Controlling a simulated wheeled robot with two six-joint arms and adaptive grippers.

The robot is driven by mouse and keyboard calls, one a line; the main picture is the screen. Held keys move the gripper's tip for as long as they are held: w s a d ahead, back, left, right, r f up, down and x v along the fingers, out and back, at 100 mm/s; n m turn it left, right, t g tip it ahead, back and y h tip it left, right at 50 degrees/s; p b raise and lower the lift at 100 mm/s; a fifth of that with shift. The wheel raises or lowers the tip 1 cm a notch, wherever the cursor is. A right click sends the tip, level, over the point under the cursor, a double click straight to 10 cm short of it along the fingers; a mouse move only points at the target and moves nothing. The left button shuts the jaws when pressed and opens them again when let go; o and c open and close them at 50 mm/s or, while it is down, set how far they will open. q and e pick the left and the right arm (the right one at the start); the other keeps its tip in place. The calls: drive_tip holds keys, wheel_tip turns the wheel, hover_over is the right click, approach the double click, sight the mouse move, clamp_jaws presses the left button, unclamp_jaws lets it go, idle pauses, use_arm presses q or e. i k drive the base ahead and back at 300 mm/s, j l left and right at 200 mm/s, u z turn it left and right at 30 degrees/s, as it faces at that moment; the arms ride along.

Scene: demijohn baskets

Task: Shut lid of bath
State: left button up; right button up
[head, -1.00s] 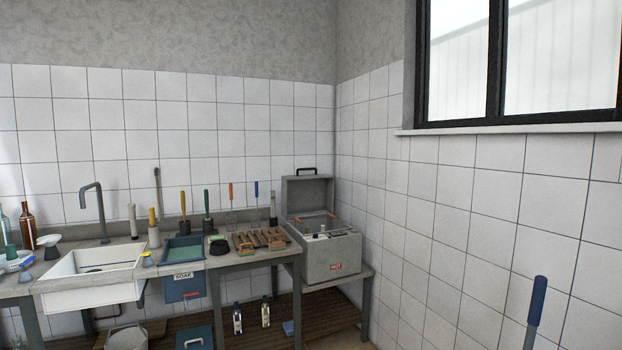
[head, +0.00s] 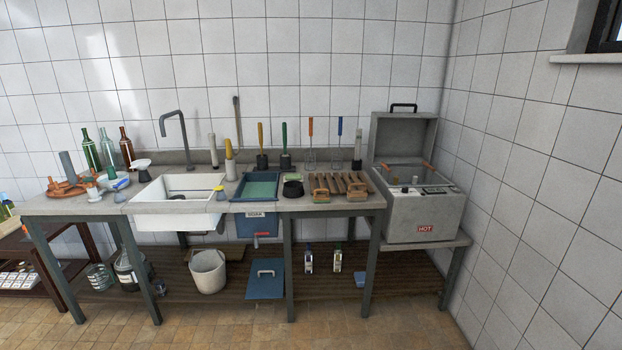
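The bath (head: 424,215) is a grey box with a red HOT label on its front, at the right end of the counter in the corner. Its lid (head: 403,137) stands open and upright at the back, with a black handle (head: 403,106) on its top edge. Orange-brown grips show at the bath's opening, and knobs sit on its front panel. Neither of my grippers is in the head view.
The bath stands on a lower grey stand (head: 455,243) beside the counter. To its left are wooden brushes (head: 341,184), a blue soak tray (head: 257,188) and a white sink (head: 175,209). Bottles and a bucket (head: 208,271) sit on the shelf below. The tiled floor in front is clear.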

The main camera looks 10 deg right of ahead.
sight(395, 138)
drive_tip(key=i+l, duration=0.5)
drive_tip(key=i, duration=0.2)
drive_tip(key=i+l, duration=1.05)
drive_tip(key=i, duration=0.3)
drive_tip(key=i+l, duration=0.55)
drive_tip(key=i, duration=0.1)
